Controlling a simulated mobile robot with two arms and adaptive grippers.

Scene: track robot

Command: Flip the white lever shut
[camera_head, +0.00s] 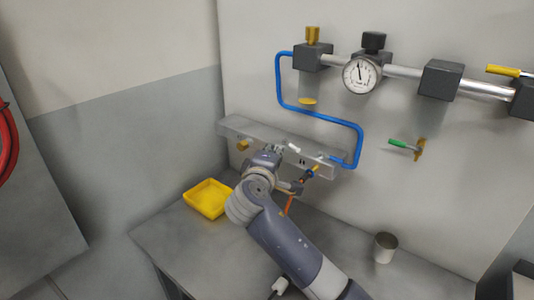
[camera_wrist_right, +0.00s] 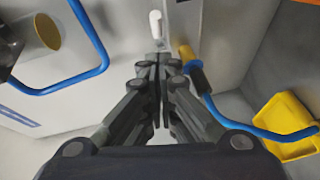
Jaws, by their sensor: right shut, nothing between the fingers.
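The white lever (camera_head: 294,148) is on the front of the grey wall-mounted bar (camera_head: 240,127) in the head view. It also shows in the right wrist view (camera_wrist_right: 156,24) as a short white rounded handle at the top middle. My right gripper (camera_head: 279,151) is close to the lever, on its left in the head view. In the right wrist view its fingers (camera_wrist_right: 155,62) are together and empty, with the tips just below the lever in the picture. I cannot tell whether they touch it. My left gripper is in neither view.
A blue pipe (camera_head: 320,115) runs down to the bar's right end. A yellow tray (camera_head: 208,199) and a metal cup (camera_head: 385,247) stand on the grey table (camera_head: 180,250). A gauge (camera_head: 361,75) and a green-handled valve (camera_head: 403,145) are on the wall.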

